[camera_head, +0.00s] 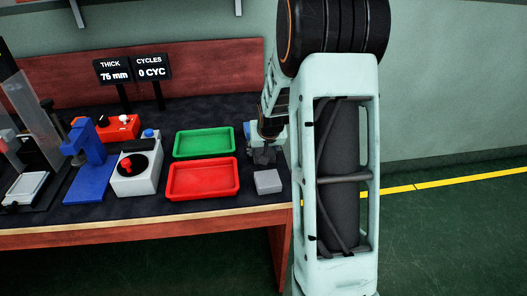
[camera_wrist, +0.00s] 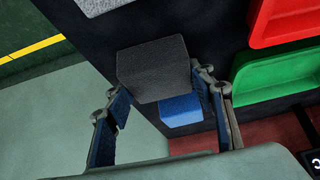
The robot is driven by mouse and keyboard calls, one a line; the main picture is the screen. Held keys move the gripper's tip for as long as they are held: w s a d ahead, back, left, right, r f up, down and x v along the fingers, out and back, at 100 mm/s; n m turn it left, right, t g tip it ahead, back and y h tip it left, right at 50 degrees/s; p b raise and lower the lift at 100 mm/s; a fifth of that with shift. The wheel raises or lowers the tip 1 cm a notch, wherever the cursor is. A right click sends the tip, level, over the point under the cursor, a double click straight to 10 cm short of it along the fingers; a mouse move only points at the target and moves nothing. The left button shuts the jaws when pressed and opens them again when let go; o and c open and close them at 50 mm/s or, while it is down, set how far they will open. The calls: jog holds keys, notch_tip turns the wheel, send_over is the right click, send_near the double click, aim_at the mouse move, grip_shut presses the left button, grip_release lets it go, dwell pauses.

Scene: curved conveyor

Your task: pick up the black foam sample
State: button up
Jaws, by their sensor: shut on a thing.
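The black foam sample (camera_wrist: 153,69) is a dark grey-black block in the middle of the wrist view. My gripper (camera_wrist: 159,84) has one finger on each side of it and is shut on it. In the head view my gripper (camera_head: 264,149) points down at the right end of the table, with the dark block (camera_head: 264,157) at its fingertips. I cannot tell whether the block touches the table or is slightly raised.
A light grey block (camera_head: 267,181) lies in front of my gripper. A blue block (camera_wrist: 181,110) lies close by the black one. A green tray (camera_head: 204,153) and a red tray (camera_head: 203,195) are to the left. The table's right edge is close.

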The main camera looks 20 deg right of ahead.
jog(key=shift+r, duration=0.65)
jog(key=s+a+r+p, duration=0.2)
jog(key=s+a+r, duration=0.8)
jog(key=r, duration=0.1)
jog(key=s+a+f+n+y, duration=0.1)
jog(key=s+a+f+n, duration=0.1)
jog(key=a, duration=0.5)
jog(key=shift+a+f+n+y, duration=0.25)
jog(key=shift+f+n+y, duration=0.2)
jog(key=shift+n, duration=0.15)
jog(key=shift+a, duration=0.15)
